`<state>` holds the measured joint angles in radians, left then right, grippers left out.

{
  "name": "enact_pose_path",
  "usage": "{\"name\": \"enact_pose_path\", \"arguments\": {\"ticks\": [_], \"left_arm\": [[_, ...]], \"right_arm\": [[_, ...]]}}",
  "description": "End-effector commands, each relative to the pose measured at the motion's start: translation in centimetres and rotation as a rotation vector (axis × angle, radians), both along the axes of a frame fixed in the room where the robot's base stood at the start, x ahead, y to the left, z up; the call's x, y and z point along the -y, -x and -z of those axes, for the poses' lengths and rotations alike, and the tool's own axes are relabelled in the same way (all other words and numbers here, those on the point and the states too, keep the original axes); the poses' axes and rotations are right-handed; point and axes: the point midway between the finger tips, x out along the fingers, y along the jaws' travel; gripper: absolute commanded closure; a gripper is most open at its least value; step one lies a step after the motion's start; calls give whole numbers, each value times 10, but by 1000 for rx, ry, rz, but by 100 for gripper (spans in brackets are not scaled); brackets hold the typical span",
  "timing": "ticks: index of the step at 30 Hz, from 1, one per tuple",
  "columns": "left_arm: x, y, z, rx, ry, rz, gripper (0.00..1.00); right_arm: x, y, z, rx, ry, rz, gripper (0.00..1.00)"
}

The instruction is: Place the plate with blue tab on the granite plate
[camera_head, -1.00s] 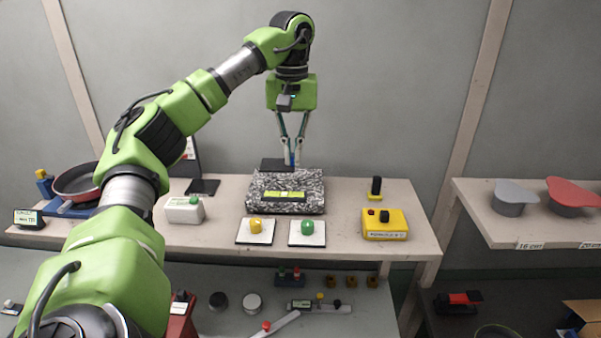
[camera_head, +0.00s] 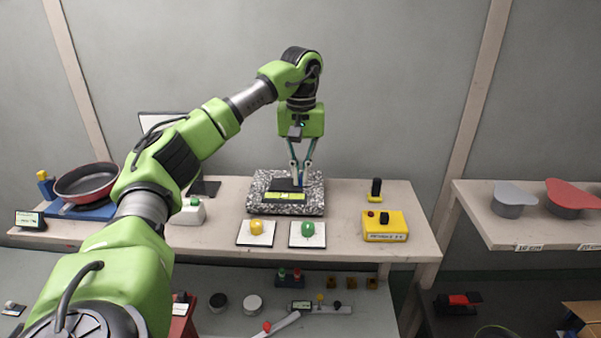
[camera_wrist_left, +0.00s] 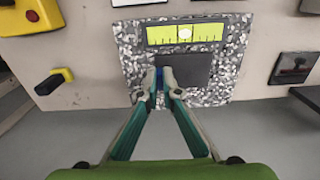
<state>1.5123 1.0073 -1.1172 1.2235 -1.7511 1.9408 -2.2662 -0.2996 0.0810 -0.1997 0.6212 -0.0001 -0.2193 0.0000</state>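The speckled granite plate (camera_head: 258,193) lies on the bench; it fills the middle of the left wrist view (camera_wrist_left: 226,88). The dark flat plate (camera_head: 282,185) is over its surface, behind the yellow-green marked strip (camera_head: 284,196); it also shows in the left wrist view (camera_wrist_left: 184,68). It appears to lie flat on the granite, though contact is hard to confirm. Its blue tab (camera_wrist_left: 159,78) is between the fingertips of my left gripper (camera_head: 299,184), which is shut on it from above. My right gripper is not in view.
Yellow (camera_head: 257,228) and green (camera_head: 307,228) knobs on white squares sit in front of the granite. A yellow button box (camera_head: 384,226) is to the right, a red pan (camera_head: 87,181) far left. Bare bench lies right of the granite.

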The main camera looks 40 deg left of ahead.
Motion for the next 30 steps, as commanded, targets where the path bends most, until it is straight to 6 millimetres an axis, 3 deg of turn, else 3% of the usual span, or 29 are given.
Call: {"name": "enact_pose_path", "arguments": {"ticks": [1, 3, 17, 21, 30], "left_arm": [[0, 0, 2, -1, 0, 0, 92], [0, 0, 1, -1, 0, 0, 78], [0, -1, -7, 2, 1, 0, 78], [1, -1, -30, 6, 0, -1, 78], [0, -1, -80, 5, -2, -1, 78]], "right_arm": [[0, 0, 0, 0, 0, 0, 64], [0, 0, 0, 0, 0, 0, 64], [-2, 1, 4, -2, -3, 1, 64], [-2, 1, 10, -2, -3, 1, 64], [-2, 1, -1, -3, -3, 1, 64]]}}
